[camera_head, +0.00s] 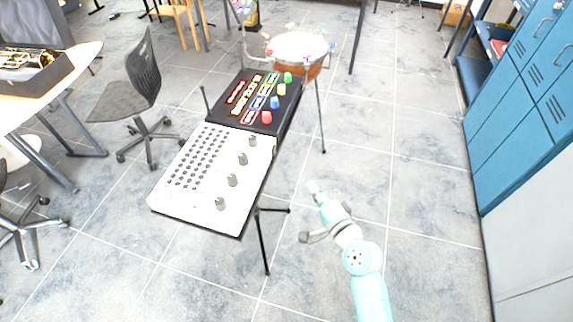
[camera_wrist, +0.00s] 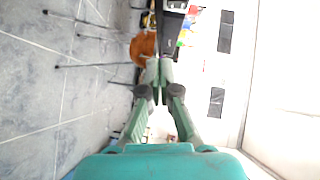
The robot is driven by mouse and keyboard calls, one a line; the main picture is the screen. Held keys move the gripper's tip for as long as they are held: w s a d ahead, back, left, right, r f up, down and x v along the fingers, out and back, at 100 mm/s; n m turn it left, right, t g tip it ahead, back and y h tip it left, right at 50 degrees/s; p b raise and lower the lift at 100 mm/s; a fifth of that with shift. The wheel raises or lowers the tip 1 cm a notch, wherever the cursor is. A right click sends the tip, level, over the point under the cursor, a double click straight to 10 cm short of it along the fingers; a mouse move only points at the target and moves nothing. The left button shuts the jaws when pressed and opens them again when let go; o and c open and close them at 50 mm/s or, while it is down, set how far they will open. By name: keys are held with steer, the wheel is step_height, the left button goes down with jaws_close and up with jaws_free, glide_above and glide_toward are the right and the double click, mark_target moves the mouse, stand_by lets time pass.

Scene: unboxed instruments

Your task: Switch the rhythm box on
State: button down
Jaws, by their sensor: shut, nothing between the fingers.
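Two box-shaped devices stand end to end on a stand. The nearer is a white panel (camera_head: 224,165) with rows of small dark dots and several grey knobs along its right side. The farther is a black box (camera_head: 236,113) with coloured label strips and coloured knobs. I cannot tell for certain which is the rhythm box. My gripper (camera_head: 314,188) is to the right of the white panel, apart from it, over the floor. In the wrist view my gripper (camera_wrist: 160,72) is shut and empty, with part of a dark device (camera_wrist: 172,22) beyond its tips.
An orange drum (camera_head: 299,50) stands behind the black box and also shows in the wrist view (camera_wrist: 143,47). Black stand legs (camera_head: 263,240) reach the floor near my arm. A grey chair (camera_head: 125,95) is at left; blue lockers (camera_head: 515,120) are at right. Floor between stand and lockers is clear.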

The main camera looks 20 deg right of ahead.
steer(key=shift+w+d+r+y, duration=0.2)
steer(key=shift+w+r+y, duration=0.1)
steer(key=shift+w+r, duration=0.35)
glide_toward(275, 151)
steer(key=w+d+f, duration=0.1)
steer(key=w+d, duration=0.2)
steer(key=w, duration=0.2)
steer(key=shift+w+a+f, duration=0.25)
steer(key=shift+w+a, duration=0.25)
steer(key=shift+a, duration=0.25)
steer(key=shift+w+a+f, duration=0.25)
steer(key=shift+w+a, duration=0.25)
steer(key=shift+a, duration=0.2)
